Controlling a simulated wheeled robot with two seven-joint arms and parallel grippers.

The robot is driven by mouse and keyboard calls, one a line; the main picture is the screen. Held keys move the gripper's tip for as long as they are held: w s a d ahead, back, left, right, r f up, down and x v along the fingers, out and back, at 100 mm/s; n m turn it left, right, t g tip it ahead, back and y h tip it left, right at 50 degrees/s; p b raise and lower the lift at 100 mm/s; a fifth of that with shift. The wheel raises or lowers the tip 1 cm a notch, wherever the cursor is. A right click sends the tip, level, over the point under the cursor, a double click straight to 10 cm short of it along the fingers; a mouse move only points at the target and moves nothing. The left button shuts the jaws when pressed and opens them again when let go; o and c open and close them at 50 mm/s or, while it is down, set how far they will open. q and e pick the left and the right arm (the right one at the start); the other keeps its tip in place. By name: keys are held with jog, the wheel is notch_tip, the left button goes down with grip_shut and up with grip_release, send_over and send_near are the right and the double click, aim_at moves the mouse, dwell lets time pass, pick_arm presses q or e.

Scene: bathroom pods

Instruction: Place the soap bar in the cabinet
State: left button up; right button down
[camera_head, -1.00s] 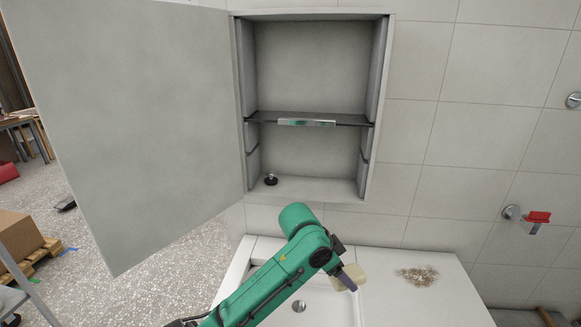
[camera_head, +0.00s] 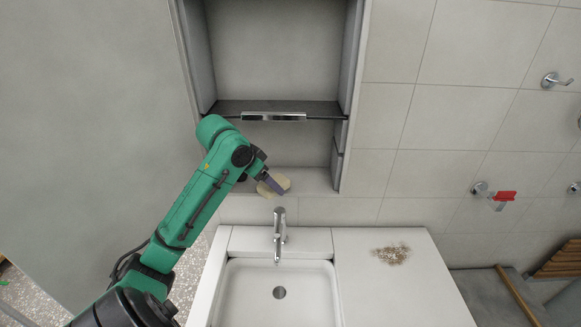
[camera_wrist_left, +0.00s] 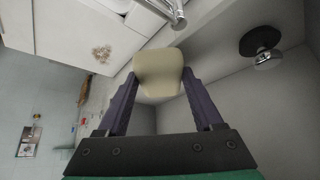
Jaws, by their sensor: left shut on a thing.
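The soap bar (camera_head: 281,183) is cream-coloured and rounded. My left gripper (camera_head: 268,182) is shut on it, in front of the lower compartment of the open cabinet (camera_head: 355,80). In the left wrist view the soap bar (camera_wrist_left: 158,72) sits between the two purple fingers of the gripper (camera_wrist_left: 160,85). The cabinet has one dark shelf (camera_head: 225,107) with a shiny strip at its front edge. The head view does not show clearly whether the soap is inside the cabinet or just before it. My right gripper is not in view.
A dark round object with a metal knob (camera_wrist_left: 262,42) is close by in the left wrist view. The open cabinet door (camera_head: 90,120) fills the left. Below are a sink (camera_head: 240,290), a faucet (camera_head: 279,232) and a counter with a brownish patch (camera_head: 392,254).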

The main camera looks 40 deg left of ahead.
pick_arm(q)
jog(key=w, duration=0.2)
jog(key=w+p, duration=0.1)
jog(key=w, duration=0.2)
jog(key=w+d+p, duration=0.1)
jog(key=w, duration=0.2)
jog(key=shift+w+f, duration=0.2)
jog(key=shift+f, duration=0.3)
jog(key=o, duration=1.4)
jog(key=shift+s, duration=0.2)
jog(key=shift+w, duration=0.1)
